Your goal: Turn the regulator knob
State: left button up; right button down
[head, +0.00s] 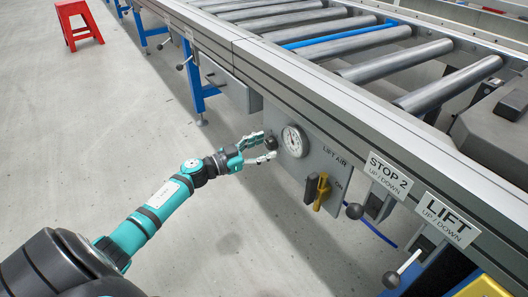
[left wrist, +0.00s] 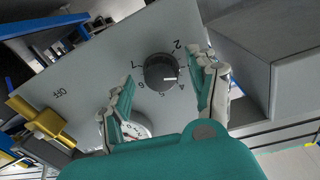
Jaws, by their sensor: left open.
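The regulator knob (left wrist: 158,70) is a round black dial on a grey panel (left wrist: 92,72), with numbers printed around it. Its white mark points right in the left wrist view, close to the 4. In the head view the knob (head: 270,143) sits just left of the round white gauge (head: 294,140). My left gripper (head: 267,147) is open at the panel. In the left wrist view its fingers lie on either side of the knob, with a gap showing at the left one. Whether the right one touches is unclear. My right gripper is out of view.
A yellow lever (head: 321,192) sits on the same panel below the gauge. Black-ball levers (head: 355,210) stand by the STOP 2 and LIFT signs (head: 446,219). The roller conveyor (head: 350,47) runs above. A red stool (head: 78,24) stands far left on open floor.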

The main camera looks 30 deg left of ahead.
pick_arm(q)
jog(key=shift+w+d, duration=0.15)
jog(key=shift+w, duration=0.15)
jog(key=c, duration=1.2)
jog(key=shift+o, duration=0.2)
jog(key=shift+r, duration=0.1)
